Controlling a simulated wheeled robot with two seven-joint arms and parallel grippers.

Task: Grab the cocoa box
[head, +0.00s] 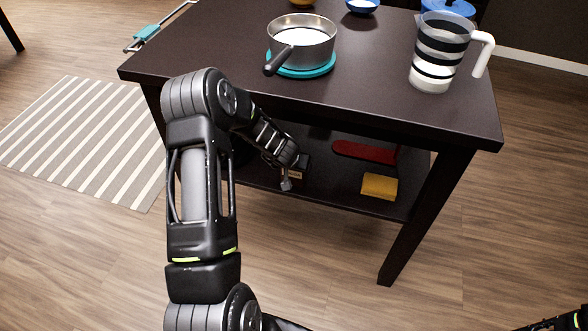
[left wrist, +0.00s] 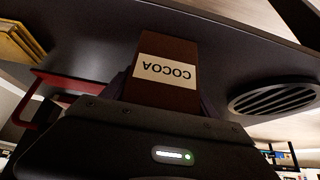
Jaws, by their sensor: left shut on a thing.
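The cocoa box (left wrist: 168,72) is brown with a cream label, and its lettering appears upside down in the left wrist view. In the head view a small part of the box (head: 303,163) shows at the table's lower shelf (head: 335,189), partly behind my left gripper (head: 287,177). The left gripper is shut on the box; its fingers (left wrist: 160,98) lie along the box's two sides, mostly hidden by the gripper body. I cannot tell whether the box touches the shelf.
A yellow item (head: 379,187) and a red item (head: 365,151) lie right of the box on the shelf. A round slatted thing (left wrist: 275,98) is beside it. The tabletop above carries a saucepan (head: 300,45) on a teal trivet (head: 310,72) and a striped pitcher (head: 438,52).

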